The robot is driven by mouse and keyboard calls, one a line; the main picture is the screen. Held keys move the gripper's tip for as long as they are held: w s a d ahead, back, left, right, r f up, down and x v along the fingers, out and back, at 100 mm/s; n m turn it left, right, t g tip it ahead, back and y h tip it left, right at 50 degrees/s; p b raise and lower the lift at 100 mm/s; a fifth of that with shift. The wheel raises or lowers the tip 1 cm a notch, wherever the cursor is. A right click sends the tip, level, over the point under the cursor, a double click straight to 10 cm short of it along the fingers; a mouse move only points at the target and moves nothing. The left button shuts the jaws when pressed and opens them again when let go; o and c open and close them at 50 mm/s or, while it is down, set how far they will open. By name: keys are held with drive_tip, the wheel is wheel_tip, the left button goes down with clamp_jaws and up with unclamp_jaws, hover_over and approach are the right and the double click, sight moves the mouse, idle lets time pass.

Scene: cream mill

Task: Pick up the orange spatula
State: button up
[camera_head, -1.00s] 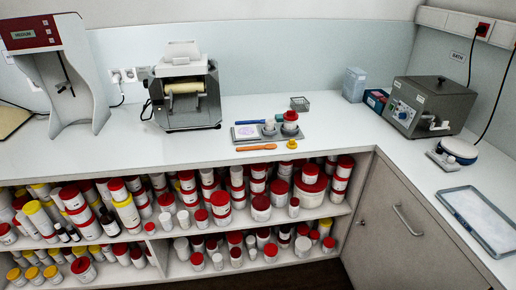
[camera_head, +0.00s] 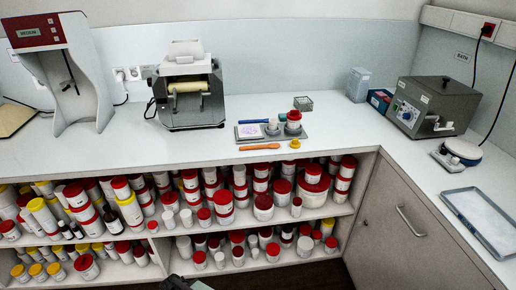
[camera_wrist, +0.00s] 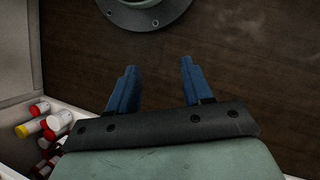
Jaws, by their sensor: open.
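A dark piece (camera_head: 180,284) at the bottom of the head view seems to be part of my arm.
A blue-handled tool (camera_head: 253,121), a white plate (camera_head: 250,132) and small jars (camera_head: 293,122) stand close behind the spatula. A roller mill (camera_head: 187,90) is at the back. Open shelves below hold several red- and yellow-lidded jars. The counter left of the spatula is clear.

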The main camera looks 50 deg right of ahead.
drive_tip(key=w+d+r+m+t, duration=0.2)
drive_tip(key=w+d+r+m, duration=0.3)
drive_tip(key=w+d+r, duration=0.6)
drive_tip(key=w+d+r+m+t, duration=0.2)
drive_tip(key=w+d+r+m, duration=0.55)
drive_tip(key=r, duration=0.65)
wheel_tip(320, 180, up, 33)
drive_tip(key=m+t, duration=0.1)
drive_tip(key=m, duration=0.9)
hover_over(252, 146)
drive_tip(key=shift+h, duration=0.3)
wheel_tip(252, 146, down, 14)
drive_tip(key=shift+a+r, duration=0.1)
drive_tip(key=shift+r, duration=0.1)
clamp_jaws()
